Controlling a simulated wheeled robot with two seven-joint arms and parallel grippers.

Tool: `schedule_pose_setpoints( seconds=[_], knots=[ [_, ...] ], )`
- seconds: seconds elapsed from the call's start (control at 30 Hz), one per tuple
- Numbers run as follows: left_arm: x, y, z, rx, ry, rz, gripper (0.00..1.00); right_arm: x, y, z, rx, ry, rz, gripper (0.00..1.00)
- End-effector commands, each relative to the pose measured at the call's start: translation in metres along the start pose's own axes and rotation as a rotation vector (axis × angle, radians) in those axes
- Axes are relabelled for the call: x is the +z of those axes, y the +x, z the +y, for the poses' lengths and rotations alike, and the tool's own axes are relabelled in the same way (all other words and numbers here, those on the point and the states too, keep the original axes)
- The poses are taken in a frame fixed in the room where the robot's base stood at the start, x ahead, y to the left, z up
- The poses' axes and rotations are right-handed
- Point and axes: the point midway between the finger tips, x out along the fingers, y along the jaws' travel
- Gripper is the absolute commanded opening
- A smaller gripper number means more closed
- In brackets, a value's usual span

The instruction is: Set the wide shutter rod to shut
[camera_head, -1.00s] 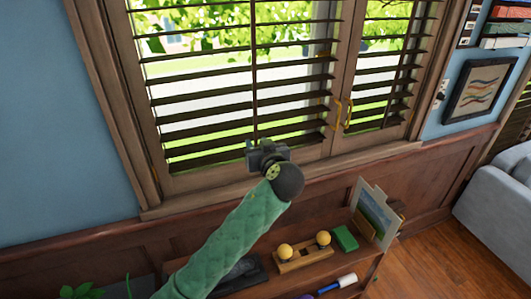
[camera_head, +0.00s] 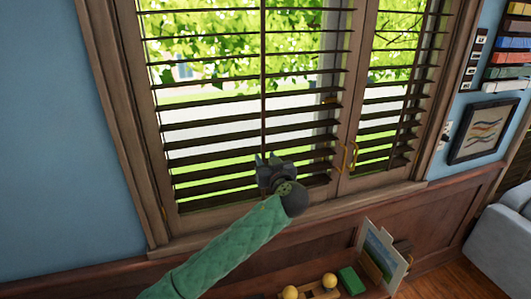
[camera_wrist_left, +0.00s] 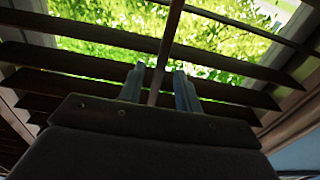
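The wide shutter (camera_head: 225,127) is the large left panel of the window, its dark slats apart with daylight and greenery showing between them. Its rod (camera_head: 263,75) is a thin vertical bar down the middle of the slats. My left gripper (camera_head: 268,159) is at the lower part of the rod. In the left wrist view the rod (camera_wrist_left: 167,50) runs between the two fingers of the left gripper (camera_wrist_left: 159,80), with a visible gap on each side. The gripper is open around the rod. Its body hides the rod's lower end. My right gripper is not in view.
Below is a shelf top with a green block (camera_head: 351,280), yellow balls and a leaning picture. A framed picture (camera_head: 483,130) hangs on the right wall.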

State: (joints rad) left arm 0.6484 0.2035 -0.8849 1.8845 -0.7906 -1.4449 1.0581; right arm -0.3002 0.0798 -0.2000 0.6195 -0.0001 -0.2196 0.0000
Motion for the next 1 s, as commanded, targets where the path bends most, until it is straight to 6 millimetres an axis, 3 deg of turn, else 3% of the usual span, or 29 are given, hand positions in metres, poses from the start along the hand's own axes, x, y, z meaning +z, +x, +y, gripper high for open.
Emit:
schedule_pose_setpoints(
  seconds=[0.47,0.63,0.67,1.0],
  knots=[
    [0.0006,0.0115,-0.0002,0.001,0.0,0.0,0.34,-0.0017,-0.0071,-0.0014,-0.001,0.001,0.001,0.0],
    [0.0006,0.0114,-0.0002,0.0,0.0,0.0,0.02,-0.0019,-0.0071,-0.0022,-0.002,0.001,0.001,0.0],
    [0.0005,0.0113,-0.0002,0.0,0.0,0.0,0.0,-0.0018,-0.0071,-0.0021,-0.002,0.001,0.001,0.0],
    [-0.0004,0.0111,0.0032,0.003,-0.004,0.0,0.0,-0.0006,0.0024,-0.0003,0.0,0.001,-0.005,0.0]
  ],
)
